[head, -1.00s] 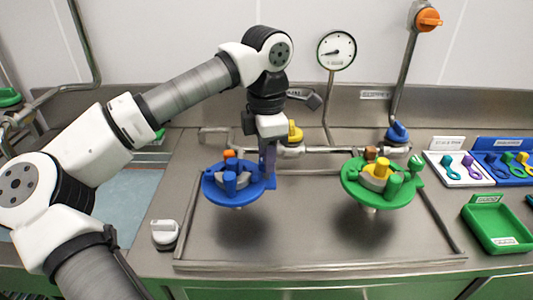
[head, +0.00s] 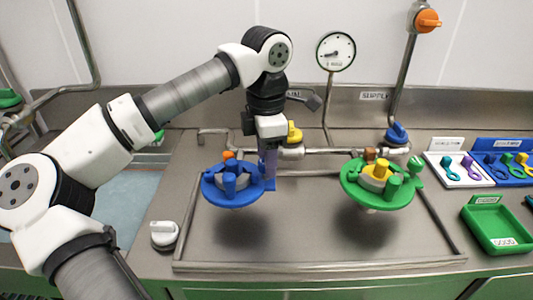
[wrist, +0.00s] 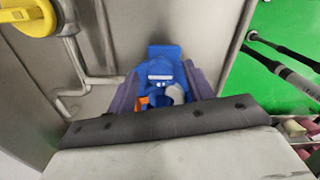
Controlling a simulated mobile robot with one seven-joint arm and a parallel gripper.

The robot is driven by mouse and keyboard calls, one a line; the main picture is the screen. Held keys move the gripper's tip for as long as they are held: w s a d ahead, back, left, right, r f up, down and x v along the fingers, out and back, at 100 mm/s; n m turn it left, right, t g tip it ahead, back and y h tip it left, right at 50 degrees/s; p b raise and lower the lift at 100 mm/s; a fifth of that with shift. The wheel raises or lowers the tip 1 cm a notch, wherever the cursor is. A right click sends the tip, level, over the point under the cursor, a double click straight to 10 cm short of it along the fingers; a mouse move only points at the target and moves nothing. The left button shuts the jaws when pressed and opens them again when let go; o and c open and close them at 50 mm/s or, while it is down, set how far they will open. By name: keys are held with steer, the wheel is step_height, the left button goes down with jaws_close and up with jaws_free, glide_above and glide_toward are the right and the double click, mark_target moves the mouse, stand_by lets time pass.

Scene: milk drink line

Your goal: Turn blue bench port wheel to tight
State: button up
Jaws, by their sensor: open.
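The blue bench port wheel (head: 213,195) is a round blue disc with upright blue and grey parts and a small orange piece at its back, left of centre on the steel bench. My gripper (head: 269,182) points down at the disc's right edge, by a blue tab there. In the wrist view, blue parts of the wheel (wrist: 165,52) show between and beyond the two purple-grey fingers of my open gripper (wrist: 160,78). The gripper body hides the near part of the wheel in that view. I cannot tell whether the fingers touch it.
A similar green port (head: 350,192) stands to the right. A white knob (head: 164,235) is at front left. A green tray (head: 487,243) is at far right.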

step_height(320, 180, up, 14)
stand_by(0.4)
steer(key=shift+s+f, duration=0.1)
steer(key=shift+f, duration=0.1)
